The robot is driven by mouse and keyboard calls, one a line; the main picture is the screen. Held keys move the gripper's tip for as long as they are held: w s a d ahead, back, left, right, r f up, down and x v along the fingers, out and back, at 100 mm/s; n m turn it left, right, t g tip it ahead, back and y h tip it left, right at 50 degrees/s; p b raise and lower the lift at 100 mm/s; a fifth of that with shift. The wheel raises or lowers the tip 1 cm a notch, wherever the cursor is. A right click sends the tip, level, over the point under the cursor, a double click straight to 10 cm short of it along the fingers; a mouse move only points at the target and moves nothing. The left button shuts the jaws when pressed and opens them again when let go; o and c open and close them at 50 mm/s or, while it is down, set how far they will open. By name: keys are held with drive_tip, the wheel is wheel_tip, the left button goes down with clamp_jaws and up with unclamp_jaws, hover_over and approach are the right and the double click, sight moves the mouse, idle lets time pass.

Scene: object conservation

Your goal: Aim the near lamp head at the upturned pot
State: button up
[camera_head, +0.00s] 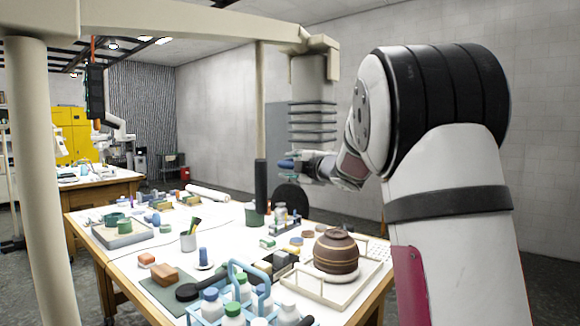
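The upturned pot (335,252) is brown with banded stripes and rests on a round white plate near the table's right side. A pale ribbed housing (312,105) hangs from the overhead beam above the table's far right; it looks like the near lamp head. My arm comes in from the right, and my gripper (291,170), with bluish fingers, is just below the lower end of this housing. I cannot tell whether it touches the housing. The fingers are small in view and point left; their opening and anything between them cannot be made out.
The worktable (135,262) is crowded with small blocks and tools. A blue bottle carrier (250,272) stands at the front, beside a white tray (318,290). A dark upright cylinder (261,187) rises at the back. A pale post (35,160) stands at left.

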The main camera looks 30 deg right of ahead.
drive_tip(key=shift+w, duration=0.2)
clamp_jaws()
drive_tip(key=w+d+n+b, duration=0.1)
drive_tip(key=d+b, duration=0.1)
drive_tip(key=w+d+f+b, duration=0.1)
drive_tip(key=d+b, duration=0.1)
drive_tip(key=w+d+f+n+t+b, duration=0.1)
drive_tip(key=d+b, duration=0.1)
drive_tip(key=d, duration=0.1)
drive_tip(key=shift+w+d+f+n, duration=0.1)
drive_tip(key=shift+w+f+n, duration=0.05)
drive_tip(key=shift+n, duration=0.15)
drive_tip(key=shift+w+d+n, duration=0.1)
drive_tip(key=shift+d+n, duration=0.2)
drive_tip(key=shift+d, duration=0.2)
